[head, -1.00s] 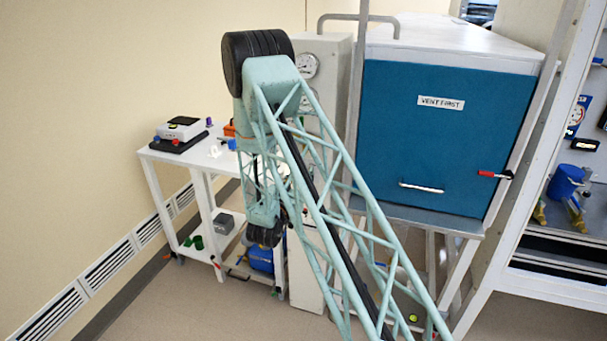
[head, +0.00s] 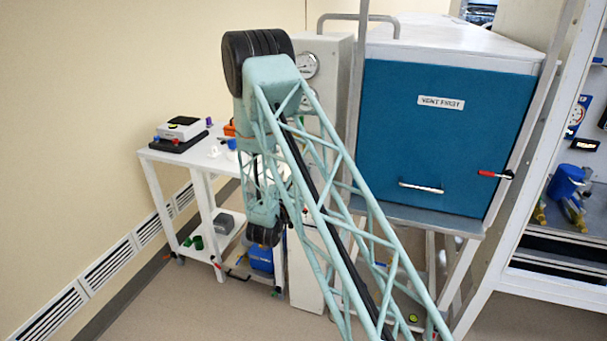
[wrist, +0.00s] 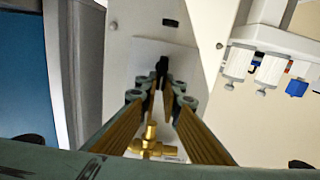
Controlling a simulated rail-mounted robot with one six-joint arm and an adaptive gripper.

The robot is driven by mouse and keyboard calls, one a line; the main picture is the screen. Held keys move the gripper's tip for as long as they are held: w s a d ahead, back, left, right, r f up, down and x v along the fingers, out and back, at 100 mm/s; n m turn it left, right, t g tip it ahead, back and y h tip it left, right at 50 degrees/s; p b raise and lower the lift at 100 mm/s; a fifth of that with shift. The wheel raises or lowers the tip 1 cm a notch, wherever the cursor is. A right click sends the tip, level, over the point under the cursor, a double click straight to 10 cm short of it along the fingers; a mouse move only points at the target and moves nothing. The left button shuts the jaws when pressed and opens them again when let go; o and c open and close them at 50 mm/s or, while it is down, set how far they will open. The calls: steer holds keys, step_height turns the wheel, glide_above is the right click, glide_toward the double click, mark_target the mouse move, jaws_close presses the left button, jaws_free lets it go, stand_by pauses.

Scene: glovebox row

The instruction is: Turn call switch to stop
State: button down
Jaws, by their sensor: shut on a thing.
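The call switch shows as a small black handle (wrist: 162,64) on a pale plate of the white cabinet face (wrist: 128,35) in the wrist view. My gripper (wrist: 163,86) has its long ribbed gold fingers closed in on the handle, with their tips at its near end. Part of the handle is hidden between the tips. The switch's markings cannot be read.
A brass fitting (wrist: 152,143) sits close below the fingers in the wrist view. In the head view, a white side table (head: 170,157) stands at left and a blue-fronted glovebox (head: 440,140) at right. Open floor (head: 200,300) lies in front of the table.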

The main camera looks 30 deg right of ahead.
steer(key=shift+w+a+f+n+b, duration=0.1)
steer(key=shift+n+b, duration=0.05)
steer(key=shift+n, duration=0.7)
steer(key=shift+w+a+n+b, duration=0.15)
steer(key=shift+n+b, duration=0.05)
steer(key=shift+n, duration=0.7)
steer(key=shift+w+a+f+n+b, duration=0.1)
steer(key=shift+n+b, duration=0.05)
steer(key=shift+n, duration=0.7)
steer(key=c, duration=2.8)
jaws_free()
steer(key=shift+a, duration=0.15)
steer(key=shift+v, duration=5.9)
steer(key=shift+s, duration=0.1)
